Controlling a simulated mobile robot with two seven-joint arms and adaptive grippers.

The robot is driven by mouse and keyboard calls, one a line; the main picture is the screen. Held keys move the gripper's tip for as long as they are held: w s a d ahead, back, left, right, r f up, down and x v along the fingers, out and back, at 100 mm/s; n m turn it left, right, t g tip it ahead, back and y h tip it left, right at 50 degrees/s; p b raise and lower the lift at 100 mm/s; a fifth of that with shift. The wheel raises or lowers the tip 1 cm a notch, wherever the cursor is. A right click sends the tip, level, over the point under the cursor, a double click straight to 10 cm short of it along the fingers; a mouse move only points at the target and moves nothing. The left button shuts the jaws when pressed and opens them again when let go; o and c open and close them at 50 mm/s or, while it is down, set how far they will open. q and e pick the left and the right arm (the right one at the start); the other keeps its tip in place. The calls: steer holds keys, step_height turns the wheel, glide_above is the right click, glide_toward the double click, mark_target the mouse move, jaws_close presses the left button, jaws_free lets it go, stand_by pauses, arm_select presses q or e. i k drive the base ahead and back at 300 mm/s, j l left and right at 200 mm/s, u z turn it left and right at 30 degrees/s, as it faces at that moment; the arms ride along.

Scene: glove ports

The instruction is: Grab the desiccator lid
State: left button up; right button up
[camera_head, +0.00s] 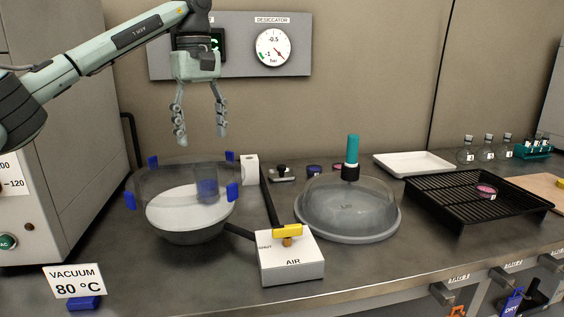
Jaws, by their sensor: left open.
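A clear dome lid (345,210) with a grey rim and an upright teal handle (352,151) on a black collar rests on the bench, right of centre. It looks like the desiccator lid. To its left stands a clear-walled vessel (165,178) with a grey bowl base, a white plate, blue clips and a bluish beaker (207,190) inside. My left gripper (201,138) is open and empty, fingers pointing down, above this vessel and well left of the teal handle. My right gripper is not in view.
A white AIR valve box (291,267) with a yellow lever stands in front, between vessel and lid. A black rack (470,204) and white tray (412,163) are right of the lid. A gauge panel (290,47) is on the back wall. A VACUUM sign (74,281) stands front left.

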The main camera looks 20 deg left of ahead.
mark_target(348, 202)
steer(key=i+l, duration=0.15)
steer(key=l, duration=0.2)
steer(key=i+l, duration=0.15)
steer(key=l, duration=0.2)
steer(key=i+l, duration=0.1)
steer(key=l, duration=0.3)
steer(key=i+l, duration=0.15)
steer(key=l, duration=0.2)
